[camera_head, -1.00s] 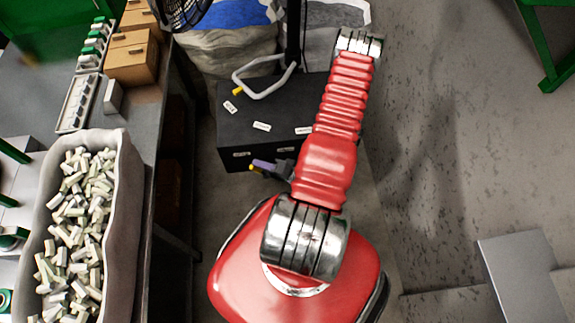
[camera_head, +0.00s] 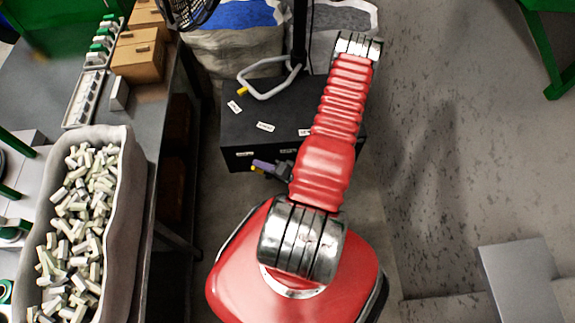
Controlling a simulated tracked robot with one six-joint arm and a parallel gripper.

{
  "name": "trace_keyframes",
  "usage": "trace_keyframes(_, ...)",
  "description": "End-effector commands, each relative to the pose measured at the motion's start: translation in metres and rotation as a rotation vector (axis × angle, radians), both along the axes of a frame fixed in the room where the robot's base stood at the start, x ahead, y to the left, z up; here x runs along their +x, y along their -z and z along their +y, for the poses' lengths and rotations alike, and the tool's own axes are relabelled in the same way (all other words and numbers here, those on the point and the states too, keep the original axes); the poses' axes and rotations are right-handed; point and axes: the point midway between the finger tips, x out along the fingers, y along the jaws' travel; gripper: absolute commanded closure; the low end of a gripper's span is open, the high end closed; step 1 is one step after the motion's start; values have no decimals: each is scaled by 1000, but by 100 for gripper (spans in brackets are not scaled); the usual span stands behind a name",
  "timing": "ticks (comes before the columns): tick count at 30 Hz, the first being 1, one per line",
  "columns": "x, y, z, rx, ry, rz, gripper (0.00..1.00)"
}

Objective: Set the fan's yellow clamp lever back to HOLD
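The fan shows as a black wire cage (camera_head: 190,12) at the top left, cut by the picture edge. A dark upright pole (camera_head: 299,40) stands right of it, behind a black box (camera_head: 245,130) with small white labels. A bent pale grey bar (camera_head: 270,93) with a yellow end (camera_head: 242,91) lies over the box top. I cannot tell whether that yellow end is the clamp lever, and no HOLD mark is readable. My gripper (camera_head: 262,167), small and dark with purple and yellow parts, shows left of my red arm, in front of the box's lower front edge. Its opening is too small to judge.
Grey-and-blue sacks (camera_head: 235,45) stand behind the black box. Open floor (camera_head: 450,150) lies at right, with a grey slab (camera_head: 517,270) at lower right.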

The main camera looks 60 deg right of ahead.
Motion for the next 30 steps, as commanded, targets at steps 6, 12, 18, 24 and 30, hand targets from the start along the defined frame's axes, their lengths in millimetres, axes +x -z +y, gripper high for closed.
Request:
trace_keyframes(6,-2,-10,-5,1,-9,-1,100)
trace_keyframes(12,-8,-27,-19,-1,-7,-2,100)
trace_keyframes(18,-25,-42,-19,1,-5,-2,100)
trace_keyframes(24,-42,-55,-18,-1,-6,-2,100)
trace_keyframes(30,-58,-69,-16,-1,-8,-1,100)
